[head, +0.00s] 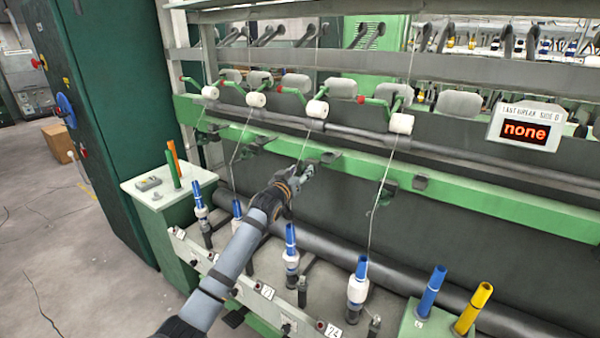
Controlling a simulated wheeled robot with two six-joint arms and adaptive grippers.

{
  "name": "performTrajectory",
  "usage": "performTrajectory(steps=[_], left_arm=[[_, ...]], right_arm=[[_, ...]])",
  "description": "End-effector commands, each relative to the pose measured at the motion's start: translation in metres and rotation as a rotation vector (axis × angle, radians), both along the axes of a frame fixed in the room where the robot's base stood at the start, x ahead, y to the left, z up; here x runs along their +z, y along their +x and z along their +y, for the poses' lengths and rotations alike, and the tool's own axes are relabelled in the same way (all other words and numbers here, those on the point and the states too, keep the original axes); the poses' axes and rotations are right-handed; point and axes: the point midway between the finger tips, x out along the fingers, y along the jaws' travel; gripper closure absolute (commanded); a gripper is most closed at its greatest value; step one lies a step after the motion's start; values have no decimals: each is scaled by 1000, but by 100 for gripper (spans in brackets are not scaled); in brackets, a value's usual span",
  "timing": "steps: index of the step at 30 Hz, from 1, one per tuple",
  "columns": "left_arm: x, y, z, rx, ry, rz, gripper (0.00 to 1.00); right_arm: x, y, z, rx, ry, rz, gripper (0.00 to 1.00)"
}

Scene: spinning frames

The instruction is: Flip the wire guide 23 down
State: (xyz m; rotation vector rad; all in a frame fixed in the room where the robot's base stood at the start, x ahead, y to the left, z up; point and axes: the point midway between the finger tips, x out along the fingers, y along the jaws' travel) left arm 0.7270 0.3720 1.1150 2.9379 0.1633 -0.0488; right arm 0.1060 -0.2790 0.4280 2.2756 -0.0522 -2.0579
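My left gripper (306,172) reaches up from the bottom left to the green rail (450,200). Its fingertips are close to a dark wire guide (329,157) on the rail, above the spindle whose tag (265,291) seems to read 23. I cannot tell whether the fingers touch the guide, or whether they are open or shut. The gripper hides part of the area under the guide. A thread runs down from the white roller (317,108) toward the gripper. The spindle's blue tube with white yarn (291,256) stands upright below. My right gripper is not in view.
Other dark guides sit along the rail, one at right (420,183). The spindle tagged 24 (357,286) has its thread hanging close by. A display (526,129) reads "none". Blue and yellow tubes (472,308) stand front right. A green cabinet (100,120) bounds the left.

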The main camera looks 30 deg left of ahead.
Motion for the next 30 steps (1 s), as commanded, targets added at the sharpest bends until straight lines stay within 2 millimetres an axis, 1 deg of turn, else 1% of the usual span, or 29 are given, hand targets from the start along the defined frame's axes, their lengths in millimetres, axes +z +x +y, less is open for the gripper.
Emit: performTrajectory(steps=[7, 10, 14, 18, 21, 25, 30], left_arm=[[1, 0, 0, 0, 1, -2, 54], [0, -7, 0, 1, 4, 0, 54], [1, -31, -3, -1, 7, 1, 54], [2, -68, -7, -2, 13, 3, 54], [3, -92, -11, -4, 12, 3, 54], [5, -109, -10, 1, 9, 2, 54], [5, -119, -13, -1, 3, -1, 54]], right_arm=[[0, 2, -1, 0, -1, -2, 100], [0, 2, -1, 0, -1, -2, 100], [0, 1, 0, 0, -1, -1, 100], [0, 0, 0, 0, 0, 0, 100], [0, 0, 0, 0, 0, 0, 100], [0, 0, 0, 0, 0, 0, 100], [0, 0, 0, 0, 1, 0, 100]])
